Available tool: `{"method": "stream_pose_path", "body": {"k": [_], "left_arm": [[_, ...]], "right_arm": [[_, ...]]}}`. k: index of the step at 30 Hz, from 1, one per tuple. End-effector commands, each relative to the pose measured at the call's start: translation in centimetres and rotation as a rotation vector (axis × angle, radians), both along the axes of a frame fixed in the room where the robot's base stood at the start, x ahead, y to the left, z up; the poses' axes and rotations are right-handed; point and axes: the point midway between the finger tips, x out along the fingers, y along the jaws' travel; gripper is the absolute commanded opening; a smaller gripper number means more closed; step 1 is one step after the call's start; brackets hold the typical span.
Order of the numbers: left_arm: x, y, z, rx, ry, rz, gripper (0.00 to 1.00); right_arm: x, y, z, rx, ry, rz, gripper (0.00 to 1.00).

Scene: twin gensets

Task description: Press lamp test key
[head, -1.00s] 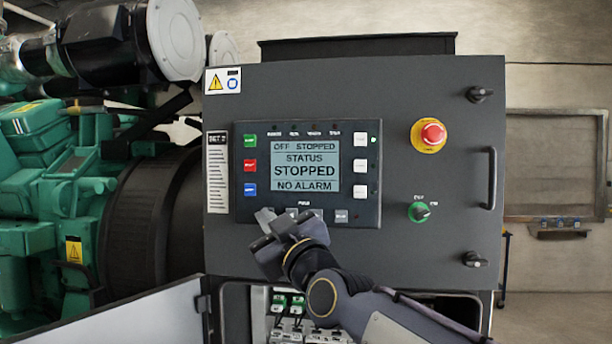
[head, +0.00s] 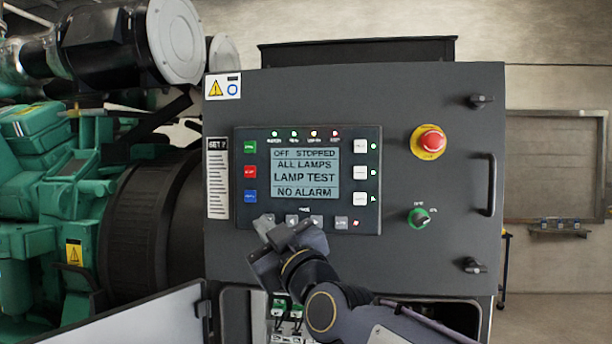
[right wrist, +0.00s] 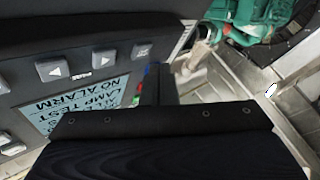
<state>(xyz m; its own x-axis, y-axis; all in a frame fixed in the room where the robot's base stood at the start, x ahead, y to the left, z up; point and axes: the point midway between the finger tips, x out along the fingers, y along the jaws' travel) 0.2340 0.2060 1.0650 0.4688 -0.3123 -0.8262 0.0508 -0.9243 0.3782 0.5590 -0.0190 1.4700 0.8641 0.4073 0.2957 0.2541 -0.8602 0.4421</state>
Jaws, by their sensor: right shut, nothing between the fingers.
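The control panel (head: 370,215) is on the grey cabinet door. Its screen (head: 304,174) reads "ALL LAMPS", "LAMP TEST" and "NO ALARM". Lamps along its top edge and beside the right-hand keys are lit. My right gripper (head: 268,228) is shut and empty, at the panel's lower left edge, by the left end of the bottom key row. In the right wrist view a small labelled key (right wrist: 142,50) shows just beyond the fingers; its label is too small to read. I cannot tell whether the fingertips touch it. My left gripper is out of view.
A light open flap (head: 140,320) is below left. The green engine (head: 50,200) stands at left. Free space lies right of the cabinet.

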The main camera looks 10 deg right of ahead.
Motion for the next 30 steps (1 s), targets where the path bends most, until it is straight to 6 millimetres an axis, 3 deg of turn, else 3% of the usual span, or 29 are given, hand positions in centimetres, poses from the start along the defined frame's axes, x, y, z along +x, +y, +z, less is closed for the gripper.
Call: {"method": "stream_pose_path", "body": {"k": [11,24,30], "left_arm": [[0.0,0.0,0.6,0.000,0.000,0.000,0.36],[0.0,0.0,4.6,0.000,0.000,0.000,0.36],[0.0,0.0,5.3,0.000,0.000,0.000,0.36]], "right_arm": [[-0.4,0.2,0.2,0.002,0.000,0.002,0.00],[-4.5,1.5,0.4,0.001,0.001,0.002,0.00],[-5.7,1.8,0.1,0.001,0.000,0.000,0.00]]}}
